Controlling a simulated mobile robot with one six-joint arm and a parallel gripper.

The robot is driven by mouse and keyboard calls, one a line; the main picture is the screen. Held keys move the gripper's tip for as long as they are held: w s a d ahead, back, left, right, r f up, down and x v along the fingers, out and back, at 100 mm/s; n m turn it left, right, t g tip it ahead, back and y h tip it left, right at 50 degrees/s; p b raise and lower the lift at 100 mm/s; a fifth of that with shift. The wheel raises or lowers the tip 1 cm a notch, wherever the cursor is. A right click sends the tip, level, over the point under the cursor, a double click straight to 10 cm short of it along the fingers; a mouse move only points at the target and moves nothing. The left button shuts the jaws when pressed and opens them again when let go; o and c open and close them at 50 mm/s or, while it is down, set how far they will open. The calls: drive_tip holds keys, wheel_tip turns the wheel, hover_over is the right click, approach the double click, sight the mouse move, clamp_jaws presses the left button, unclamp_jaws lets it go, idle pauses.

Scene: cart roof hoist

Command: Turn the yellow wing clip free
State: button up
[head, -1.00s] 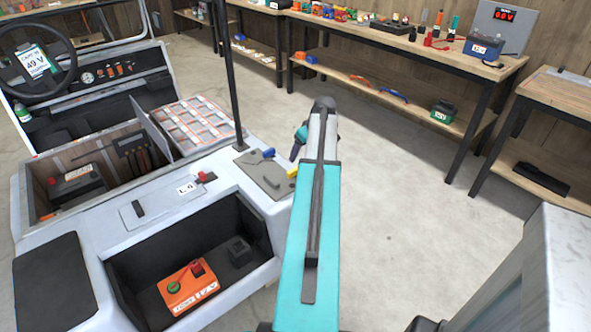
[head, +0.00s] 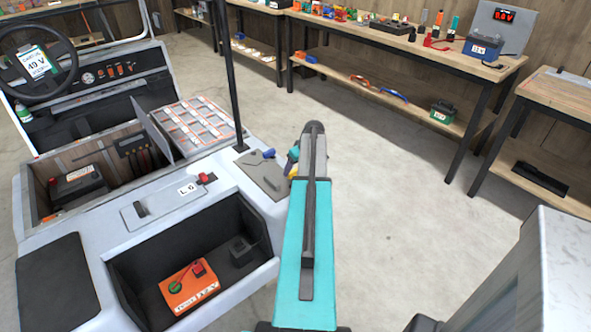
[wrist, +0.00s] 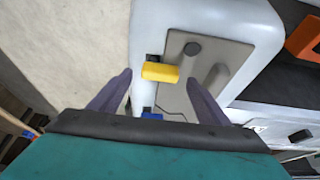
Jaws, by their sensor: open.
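The yellow wing clip (wrist: 160,72) sits at the edge of a grey plate (wrist: 203,108) on the white cart, in the wrist view. In the head view only part of the yellow clip (head: 293,171) shows beside my arm. My gripper (wrist: 159,77) is open, with one dark finger on each side of the clip in the picture. I cannot tell whether the fingers touch it or how far above it they are. A blue clip (wrist: 152,116) lies nearer my gripper's body, and it also shows on the plate in the head view (head: 268,153).
A black pole (head: 232,75) rises beside the plate. The cart's open bay holds an orange box (head: 190,290). Free floor (head: 390,220) lies right of the cart.

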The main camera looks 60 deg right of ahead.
sight(294, 173)
drive_tip(key=shift+x, duration=1.4)
drive_tip(key=shift+c, duration=0.2)
drive_tip(key=shift+d, duration=0.1)
drive_tip(key=c, duration=1)
